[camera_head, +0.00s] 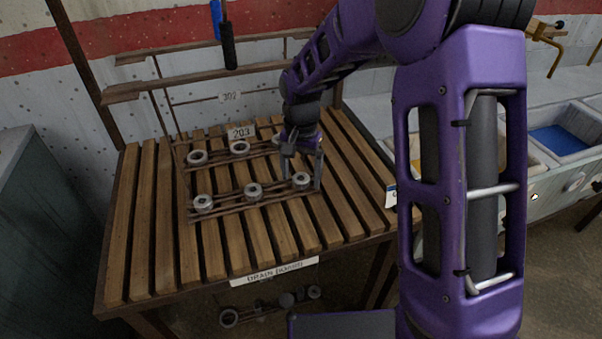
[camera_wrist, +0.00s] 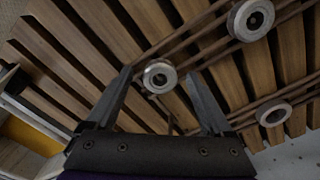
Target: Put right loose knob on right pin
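The right loose knob (camera_head: 301,180), a grey ring-shaped knob with a dark centre, sits at the right end of the front rail. It also shows in the wrist view (camera_wrist: 160,76), between the fingertips. My gripper (camera_head: 303,170) points down over it, open, with one finger on each side. Clear gaps show between knob and fingers in the wrist view; I cannot tell how far down the fingers reach. The right end of the back rail is hidden behind my gripper in the head view. A small thin piece (camera_wrist: 171,124) there may be the right pin.
Front-rail knobs (camera_head: 253,191) (camera_head: 203,204) sit to the left. The back rail carries two more knobs (camera_head: 240,148) (camera_head: 197,157). A "203" sign (camera_head: 241,132) stands behind. The slatted board (camera_head: 150,230) is bare around the rails.

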